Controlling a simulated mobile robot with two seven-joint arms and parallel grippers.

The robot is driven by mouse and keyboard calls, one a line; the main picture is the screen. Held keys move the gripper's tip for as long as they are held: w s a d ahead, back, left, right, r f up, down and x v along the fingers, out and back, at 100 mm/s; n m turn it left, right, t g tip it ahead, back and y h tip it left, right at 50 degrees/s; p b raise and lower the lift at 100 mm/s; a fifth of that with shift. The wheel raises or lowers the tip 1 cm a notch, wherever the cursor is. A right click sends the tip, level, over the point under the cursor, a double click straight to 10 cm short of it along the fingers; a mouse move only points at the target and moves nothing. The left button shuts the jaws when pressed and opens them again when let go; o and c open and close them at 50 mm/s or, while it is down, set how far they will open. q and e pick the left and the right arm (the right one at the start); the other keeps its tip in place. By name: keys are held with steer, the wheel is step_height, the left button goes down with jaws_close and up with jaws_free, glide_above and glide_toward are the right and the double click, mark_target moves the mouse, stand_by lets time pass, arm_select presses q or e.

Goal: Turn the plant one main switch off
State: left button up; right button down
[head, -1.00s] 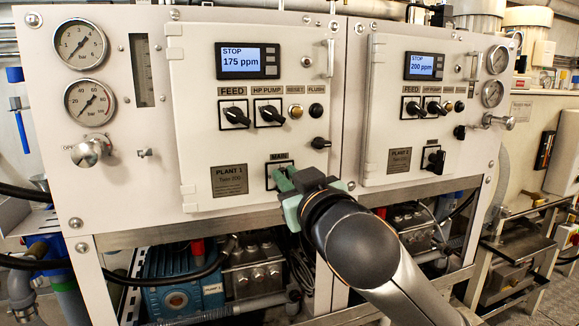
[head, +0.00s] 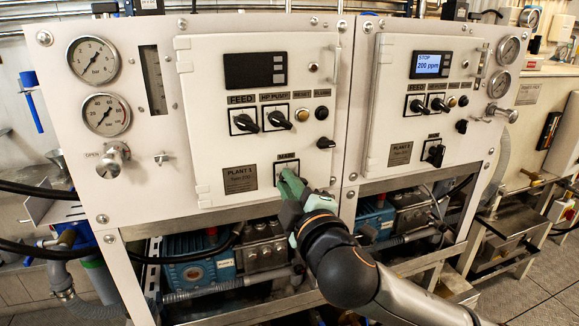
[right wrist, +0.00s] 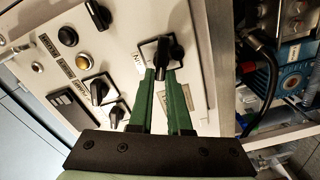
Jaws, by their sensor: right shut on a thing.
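The plant one main switch (head: 287,165) is a dark knob on a square plate, low on the left white panel. My right gripper (head: 289,177) is at it and hides most of the knob in the head view. In the right wrist view, the green fingers of my right gripper (right wrist: 162,76) are shut on the handle of the main switch (right wrist: 163,50), one on each side. The plant one display (head: 255,70) is dark. My left gripper is in neither view.
Above the switch are the feed knob (head: 243,121), the HP pump knob (head: 279,119) and a small black knob (head: 325,143). The plant two panel stands to the right, its display (head: 430,64) lit with "STOP 200 ppm". A metal frame with pumps lies below.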

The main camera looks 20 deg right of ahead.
steer(key=shift+f+n+p, duration=0.15)
steer(key=shift+n+p, duration=0.85)
steer(key=shift+n, duration=0.2)
steer(key=shift+f+n+p, duration=0.1)
steer(key=shift+n+p, duration=0.85)
steer(key=shift+n, duration=0.25)
steer(key=c, duration=0.9)
jaws_free()
steer(key=shift+o, duration=0.2)
steer(key=shift+f, duration=0.1)
